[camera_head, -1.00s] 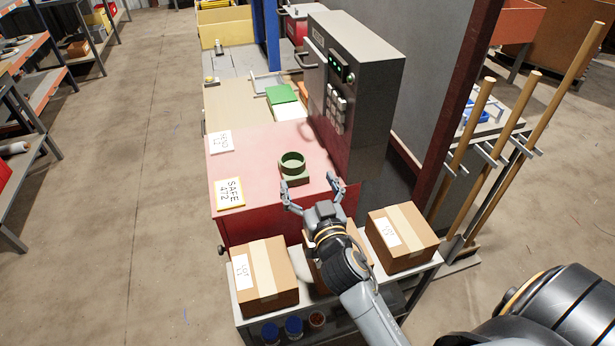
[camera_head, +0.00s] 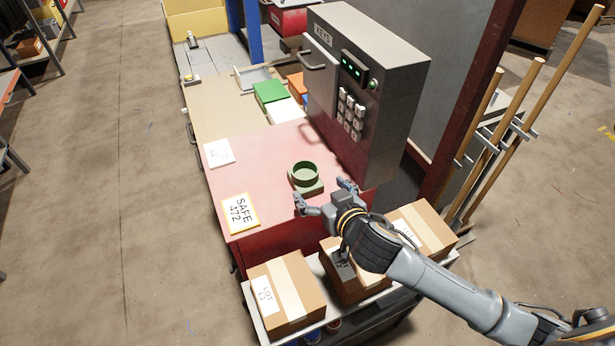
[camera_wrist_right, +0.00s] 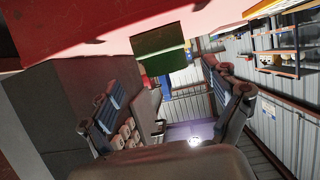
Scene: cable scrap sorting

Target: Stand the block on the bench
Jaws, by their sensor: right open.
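My left gripper is not in view.
The grey keypad cabinet (camera_head: 385,90) stands right of the block. A "SAFE 472" card (camera_head: 240,213) and a white card (camera_head: 219,153) lie on the left of the bench top. Cardboard boxes (camera_head: 287,293) stand on a shelf in front. The middle of the bench top is clear.

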